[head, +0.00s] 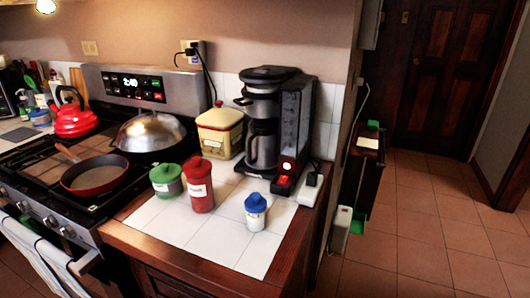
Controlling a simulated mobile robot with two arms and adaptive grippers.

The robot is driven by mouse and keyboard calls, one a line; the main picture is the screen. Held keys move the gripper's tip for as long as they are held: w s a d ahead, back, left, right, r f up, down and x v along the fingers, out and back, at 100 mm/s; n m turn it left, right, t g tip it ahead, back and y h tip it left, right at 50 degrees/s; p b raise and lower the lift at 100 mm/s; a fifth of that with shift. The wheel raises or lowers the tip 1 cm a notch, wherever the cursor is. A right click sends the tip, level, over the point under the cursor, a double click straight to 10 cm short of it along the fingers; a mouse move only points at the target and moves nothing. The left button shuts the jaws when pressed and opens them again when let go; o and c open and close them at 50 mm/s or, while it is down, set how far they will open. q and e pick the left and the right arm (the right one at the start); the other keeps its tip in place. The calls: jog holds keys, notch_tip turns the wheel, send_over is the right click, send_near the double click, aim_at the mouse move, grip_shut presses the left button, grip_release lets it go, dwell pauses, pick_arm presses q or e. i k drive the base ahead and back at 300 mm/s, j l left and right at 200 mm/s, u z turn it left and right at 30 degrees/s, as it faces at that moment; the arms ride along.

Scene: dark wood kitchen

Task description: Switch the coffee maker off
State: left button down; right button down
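The black and silver coffee maker (272,125) stands upright at the back right of the white tiled counter. Its carafe (262,150) sits in place under the brew head. A red lit switch (287,166) shows low on the front of its right-hand column, with a red part just below it. Neither of my grippers is in the head view.
A green-lidded jar (166,181), a red jar (199,185) and a blue-lidded jar (255,211) stand in front of the coffee maker. A cream canister (220,132) is left of it. The stove (45,205) holds pans and a red kettle (74,117). Tiled floor at right is open.

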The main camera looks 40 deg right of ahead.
aim_at(283, 179)
jog(key=l+u, duration=0.15)
jog(key=l, duration=0.95)
jog(key=l+u, duration=0.2)
jog(key=l, duration=0.9)
jog(key=k+l+u, duration=0.15)
jog(key=l, duration=1.85)
